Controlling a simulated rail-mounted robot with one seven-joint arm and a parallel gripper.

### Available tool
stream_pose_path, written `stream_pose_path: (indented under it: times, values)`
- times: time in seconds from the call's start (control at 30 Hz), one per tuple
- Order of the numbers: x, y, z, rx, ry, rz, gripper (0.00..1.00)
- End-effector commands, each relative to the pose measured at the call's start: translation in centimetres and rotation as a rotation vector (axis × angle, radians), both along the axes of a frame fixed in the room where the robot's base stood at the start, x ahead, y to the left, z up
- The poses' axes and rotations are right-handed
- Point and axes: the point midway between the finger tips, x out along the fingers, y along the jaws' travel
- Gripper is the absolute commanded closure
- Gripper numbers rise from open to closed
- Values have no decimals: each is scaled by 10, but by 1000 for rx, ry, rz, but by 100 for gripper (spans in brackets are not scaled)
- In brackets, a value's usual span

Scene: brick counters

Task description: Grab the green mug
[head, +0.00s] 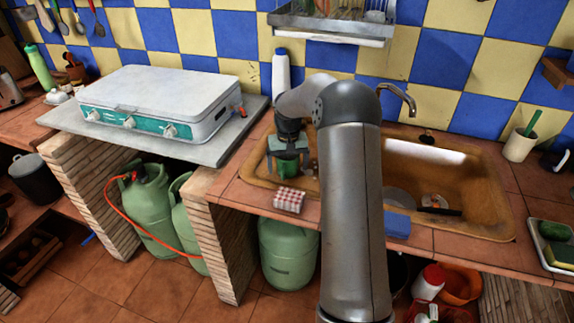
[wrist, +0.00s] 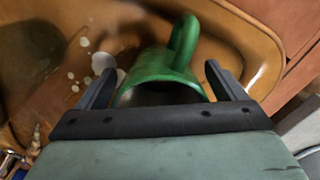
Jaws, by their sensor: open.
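The green mug (wrist: 165,66) is in the wrist view, in the basin's left part, with its handle pointing up in the picture. My gripper (wrist: 159,72) is open, with one finger on each side of the mug; a small gap seems to show, but I cannot tell whether either finger touches it. In the head view my gripper (head: 287,158) points down over the left side of the sink, and the mug (head: 286,168) shows as a small green patch below it. The palm hides the mug's near part.
The brown sink (head: 460,219) spreads behind and right of my arm. The tap (head: 399,97) and the white stove (head: 160,88) flank the arm.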

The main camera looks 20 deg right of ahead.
Motion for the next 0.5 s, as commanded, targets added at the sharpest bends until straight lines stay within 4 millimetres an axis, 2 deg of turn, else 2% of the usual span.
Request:
stream_pose_path:
  times: [0.13, 0.3, 0.33, 0.5]
  values:
    - [0, 0, 0, 0, 0, 0, 10]
    - [0, 0, 0, 0, 0, 0, 57]
    - [0, 0, 0, 0, 0, 0, 63]
    - [0, 0, 1, 0, -1, 0, 63]
